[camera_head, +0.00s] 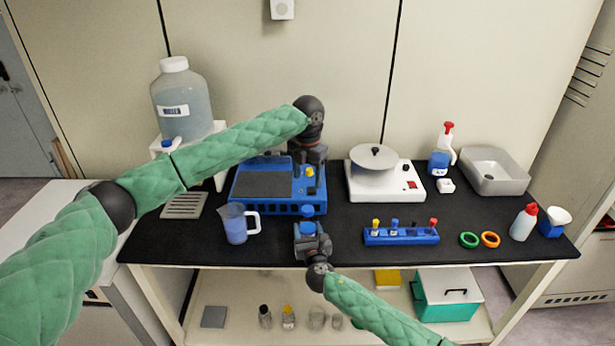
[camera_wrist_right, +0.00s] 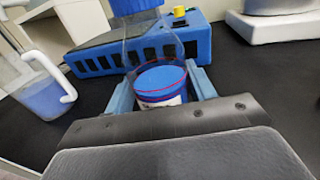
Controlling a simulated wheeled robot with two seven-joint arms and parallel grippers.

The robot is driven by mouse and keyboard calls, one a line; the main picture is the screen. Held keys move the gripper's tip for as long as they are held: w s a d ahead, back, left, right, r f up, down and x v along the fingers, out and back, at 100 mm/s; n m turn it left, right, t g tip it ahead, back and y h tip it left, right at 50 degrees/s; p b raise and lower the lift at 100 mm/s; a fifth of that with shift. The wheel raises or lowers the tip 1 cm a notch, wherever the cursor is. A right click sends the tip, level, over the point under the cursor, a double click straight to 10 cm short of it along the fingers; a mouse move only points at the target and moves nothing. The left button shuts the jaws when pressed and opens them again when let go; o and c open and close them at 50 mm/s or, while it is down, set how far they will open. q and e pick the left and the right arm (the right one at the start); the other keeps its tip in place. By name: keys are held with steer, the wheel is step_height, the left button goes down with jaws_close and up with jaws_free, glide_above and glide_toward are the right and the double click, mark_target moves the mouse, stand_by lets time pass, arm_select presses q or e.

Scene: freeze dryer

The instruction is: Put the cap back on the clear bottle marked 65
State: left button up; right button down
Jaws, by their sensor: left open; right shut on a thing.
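My right gripper (camera_head: 308,245) is shut on a clear bottle (camera_wrist_right: 150,48) with blue contents, above the black bench near its front edge. The right wrist view shows the bottle between the two blue fingers, with a red line around the blue contents. A blue cap (camera_head: 307,212) is at the bottle's top and shows at the upper edge of the right wrist view (camera_wrist_right: 136,6). I cannot tell whether it is tightened. The marking 65 is not readable. My left gripper (camera_head: 308,160) is open above the blue device, behind and above the bottle; its fingertips are hard to make out.
The blue device (camera_head: 253,208) stands just behind the bottle. A beaker (camera_head: 236,226) with blue liquid stands left. A blue rack (camera_head: 400,237) with several coloured-cap vials, and green (camera_head: 468,240) and orange (camera_head: 490,239) rings lie right. A white hotplate-like device (camera_head: 388,190) stands behind the rack.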

mark_target(310, 235)
steer(key=shift+c, duration=2.2)
jaws_free()
steer(key=shift+s+d+b, duration=0.25)
steer(key=shift+s+b, duration=0.15)
steer(key=shift+s, duration=0.85)
steer(key=shift+s+d+b, duration=0.3)
steer(key=shift+s+b, duration=0.05)
steer(key=shift+s, duration=0.95)
steer(key=shift+s+d+b, duration=0.25)
steer(key=shift+s+b, duration=0.15)
steer(key=shift+s, duration=0.85)
steer(key=shift+f, duration=0.1)
